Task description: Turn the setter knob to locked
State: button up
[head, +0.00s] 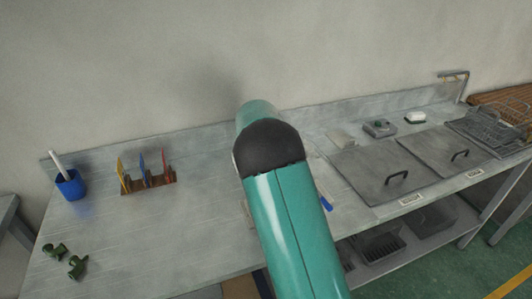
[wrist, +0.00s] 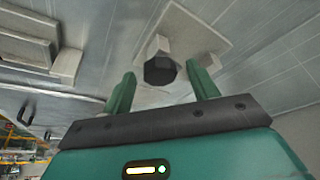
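In the wrist view a dark, many-sided knob (wrist: 160,70) stands on a pale square plate (wrist: 205,40), with a small pale block (wrist: 157,45) beside it. I take this knob to be the setter knob; no lock marking is readable. My gripper (wrist: 160,77) is open, its two green fingers pointing at the knob, one on each side in the picture. Gaps show between the fingers and the knob, and I cannot tell how deep it sits between them. In the head view my arm hides the gripper and the knob.
A wall stands behind. The bench's left middle is clear.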

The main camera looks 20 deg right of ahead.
jog(key=v, duration=1.4)
jog(key=s+a+r+n+t+y, duration=0.15)
jog(key=s+r, duration=0.25)
jog(key=s, duration=0.6)
jog(key=s+a+r+n+y, duration=0.1)
jog(key=s+a+r+n, duration=0.25)
jog(key=s, duration=0.75)
jog(key=s+a+f+n, duration=0.1)
jog(key=s+a+n, duration=0.1)
jog(key=s, duration=0.7)
jog(key=s+a+f+n+t, duration=0.1)
jog(key=s+a+f+n, duration=0.1)
jog(key=s, duration=0.7)
jog(key=shift+a+f+y, duration=0.25)
jog(key=shift+a+y, duration=0.1)
jog(key=shift+a, duration=0.1)
